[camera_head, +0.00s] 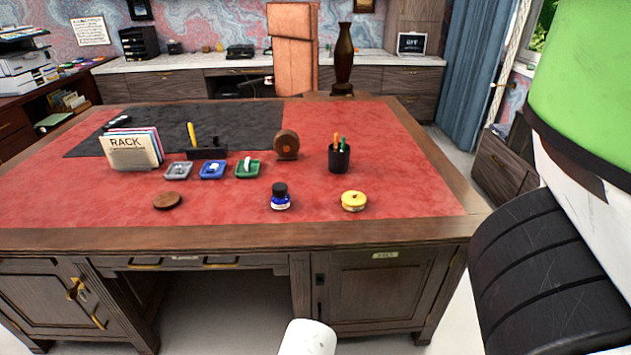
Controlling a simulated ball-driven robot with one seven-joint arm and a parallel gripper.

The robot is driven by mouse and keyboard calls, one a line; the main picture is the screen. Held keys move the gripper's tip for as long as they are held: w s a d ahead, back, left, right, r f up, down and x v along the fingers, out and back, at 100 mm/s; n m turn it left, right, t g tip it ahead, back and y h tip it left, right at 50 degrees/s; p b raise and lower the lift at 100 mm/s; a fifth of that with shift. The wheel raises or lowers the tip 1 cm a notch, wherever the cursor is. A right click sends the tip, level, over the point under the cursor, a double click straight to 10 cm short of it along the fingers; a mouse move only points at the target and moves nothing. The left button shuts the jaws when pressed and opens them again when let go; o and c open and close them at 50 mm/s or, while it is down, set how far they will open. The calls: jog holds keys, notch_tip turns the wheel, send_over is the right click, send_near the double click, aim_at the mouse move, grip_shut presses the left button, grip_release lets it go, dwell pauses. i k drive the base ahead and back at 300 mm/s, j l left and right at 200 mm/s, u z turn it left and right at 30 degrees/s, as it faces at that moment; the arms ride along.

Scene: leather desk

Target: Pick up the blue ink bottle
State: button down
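The blue ink bottle (280,199) stands upright near the front of the red leather desk top (240,213). It has a black cap and a blue body with a pale label. It stands apart from the things around it, and nothing covers it. My gripper is not in view. A white rounded part at the bottom edge and the large green, white and black parts at the right look like my own body.
A yellow round tin (353,201) stands right of the bottle, a brown coaster (168,201) left. Behind are a black pen cup (339,159), a brown round object (287,145), small trays (247,169) and a file rack (131,150). The desk's front edge (240,238) is close.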

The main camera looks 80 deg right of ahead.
aim_at(281, 204)
jog(key=z, duration=1.3)
jog(key=i+u, duration=0.35)
jog(key=i+l+u, duration=0.1)
jog(key=u, duration=0.25)
jog(key=i+l+u, duration=0.2)
jog(key=u, duration=0.15)
jog(key=i, duration=0.1)
